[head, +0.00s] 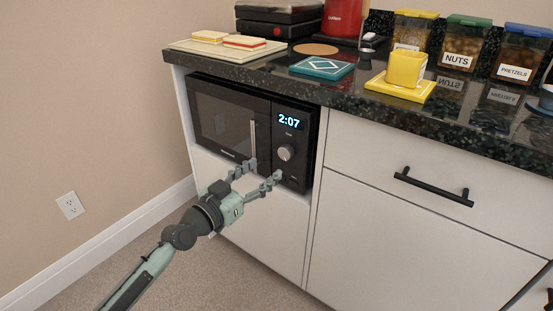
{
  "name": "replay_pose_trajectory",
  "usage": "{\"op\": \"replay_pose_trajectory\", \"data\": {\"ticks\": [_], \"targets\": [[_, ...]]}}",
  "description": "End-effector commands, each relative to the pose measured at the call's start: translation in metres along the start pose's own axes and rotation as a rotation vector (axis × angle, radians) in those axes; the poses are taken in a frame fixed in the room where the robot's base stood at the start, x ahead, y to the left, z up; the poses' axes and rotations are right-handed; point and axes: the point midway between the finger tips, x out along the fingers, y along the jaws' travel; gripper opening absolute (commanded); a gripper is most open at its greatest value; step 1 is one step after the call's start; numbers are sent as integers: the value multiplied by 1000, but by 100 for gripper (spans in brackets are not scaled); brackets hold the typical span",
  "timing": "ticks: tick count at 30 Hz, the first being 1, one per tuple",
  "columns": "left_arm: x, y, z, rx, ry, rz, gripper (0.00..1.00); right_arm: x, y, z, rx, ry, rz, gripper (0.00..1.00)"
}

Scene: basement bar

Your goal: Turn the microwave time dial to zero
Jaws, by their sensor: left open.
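A black microwave (230,122) is built into the white cabinet under the counter. Its display (289,121) reads 2:07. The round silver time dial (286,153) sits below the display on the right-hand panel. A vertical silver door handle (253,136) is left of the panel, and the door looks shut. My left gripper (264,175) is open and empty, below and to the left of the dial, with its fingertips close to the microwave's lower front. I cannot tell whether they touch it. The dial is unobstructed. My right gripper is not in view.
The dark stone counter (350,97) overhangs the microwave. A white drawer with a black handle (433,187) is to the right. Carpeted floor is open at lower left.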

Motion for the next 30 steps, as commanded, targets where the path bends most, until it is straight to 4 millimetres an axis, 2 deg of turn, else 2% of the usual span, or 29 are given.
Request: {"op": "replay_pose_trajectory", "data": {"ticks": [9, 15, 25, 26, 30], "targets": [[48, 0, -2, -4, 4, 0, 55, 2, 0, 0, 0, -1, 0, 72], [70, 0, -1, -2, 2, 0, 55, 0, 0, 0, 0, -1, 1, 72], [75, 1, -1, -2, 1, 0, 55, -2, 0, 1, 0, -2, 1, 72], [75, 1, -1, -2, 1, 0, 54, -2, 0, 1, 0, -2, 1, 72], [75, 0, -1, -2, 1, 0, 37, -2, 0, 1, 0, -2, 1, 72]]}}
